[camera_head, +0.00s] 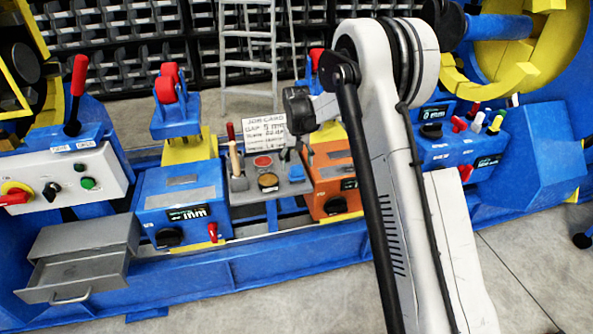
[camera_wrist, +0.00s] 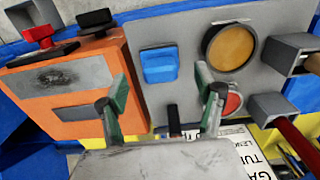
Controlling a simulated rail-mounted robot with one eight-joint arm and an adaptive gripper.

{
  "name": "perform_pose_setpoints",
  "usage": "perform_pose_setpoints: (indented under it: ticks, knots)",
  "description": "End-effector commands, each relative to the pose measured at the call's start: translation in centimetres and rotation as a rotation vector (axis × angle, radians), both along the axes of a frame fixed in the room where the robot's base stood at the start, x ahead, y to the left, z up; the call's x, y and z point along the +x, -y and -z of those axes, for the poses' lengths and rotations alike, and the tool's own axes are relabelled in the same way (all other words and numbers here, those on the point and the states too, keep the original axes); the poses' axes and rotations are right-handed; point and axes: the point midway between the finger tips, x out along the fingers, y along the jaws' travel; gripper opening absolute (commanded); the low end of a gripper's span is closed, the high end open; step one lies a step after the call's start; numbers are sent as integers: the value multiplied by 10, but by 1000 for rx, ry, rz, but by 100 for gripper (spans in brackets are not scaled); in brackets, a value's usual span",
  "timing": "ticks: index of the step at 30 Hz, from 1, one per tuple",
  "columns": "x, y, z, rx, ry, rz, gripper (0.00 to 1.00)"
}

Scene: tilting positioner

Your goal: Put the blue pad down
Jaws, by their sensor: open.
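The blue pad (camera_wrist: 160,65) lies on the grey tool tray (camera_wrist: 190,22) in the wrist view, beside the orange box. In the head view a small blue patch that looks like the pad (camera_head: 296,173) shows at the tray's right part. My gripper (camera_wrist: 163,82) is open, its two green-grey fingers spread apart. The pad shows between and beyond the fingertips, with nothing held. I cannot tell how far the fingertips are above the tray. In the head view my gripper is small and partly hidden by my arm.
The orange box (camera_wrist: 70,85) with knobs stands close beside the pad. A round amber disc (camera_wrist: 229,46), a red disc (camera_wrist: 232,103) and tool holders (camera_wrist: 270,107) sit on the tray's other side. A job card (camera_head: 265,132) stands behind the tray. An open grey drawer (camera_head: 75,275) is at left.

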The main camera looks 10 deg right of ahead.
Motion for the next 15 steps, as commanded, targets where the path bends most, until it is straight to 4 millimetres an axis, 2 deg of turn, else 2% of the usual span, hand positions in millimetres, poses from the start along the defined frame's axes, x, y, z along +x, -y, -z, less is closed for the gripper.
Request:
perform_pose_setpoints:
  ticks: [1,6,15]
  knots:
    - [0,0,-14,0,0,0,66]
    - [0,0,-44,0,0,0,66]
    - [-1,0,-71,0,2,0,66]
